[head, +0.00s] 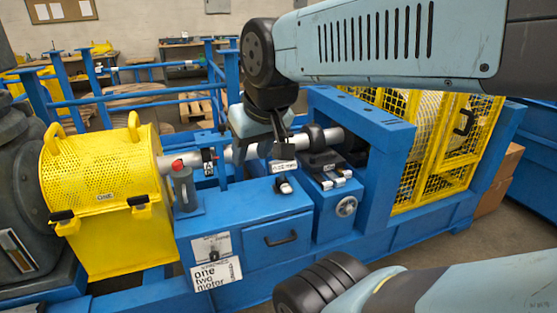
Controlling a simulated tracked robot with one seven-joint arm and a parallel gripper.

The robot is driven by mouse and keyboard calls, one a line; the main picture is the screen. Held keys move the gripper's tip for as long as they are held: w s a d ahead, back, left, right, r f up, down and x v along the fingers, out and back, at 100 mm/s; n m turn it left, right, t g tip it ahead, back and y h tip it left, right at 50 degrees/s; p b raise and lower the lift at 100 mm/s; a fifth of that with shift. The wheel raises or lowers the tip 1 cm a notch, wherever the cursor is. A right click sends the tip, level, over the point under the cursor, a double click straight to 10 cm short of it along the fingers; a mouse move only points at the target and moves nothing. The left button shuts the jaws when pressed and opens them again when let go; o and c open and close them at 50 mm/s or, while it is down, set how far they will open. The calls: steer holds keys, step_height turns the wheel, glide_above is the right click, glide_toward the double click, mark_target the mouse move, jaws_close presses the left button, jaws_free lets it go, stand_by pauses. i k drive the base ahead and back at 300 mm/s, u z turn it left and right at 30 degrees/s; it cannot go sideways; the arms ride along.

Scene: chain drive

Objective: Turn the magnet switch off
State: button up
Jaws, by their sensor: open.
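My gripper (284,180) points down over the blue machine bench in the middle of the head view, its jaws open. It is above the bench top near a small labelled block (283,166); I cannot tell whether they touch. A grey post with a red knob (179,164) stands upright on the bench to the left of my gripper. A small switch plate (211,248) is on the front of the blue cabinet, above a white sign. No part is clearly marked as the magnet switch, and its position is too small to read.
A yellow guard (105,200) with handles stands at left. A silver shaft (240,152) runs behind my gripper to a blue frame and yellow mesh cage (437,150). A drawer handle (281,238) and handwheel (347,207) stick out in front.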

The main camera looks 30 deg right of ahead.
mark_target(285, 189)
steer(key=z, duration=0.45)
steer(key=i, duration=0.95)
steer(key=z, duration=0.45)
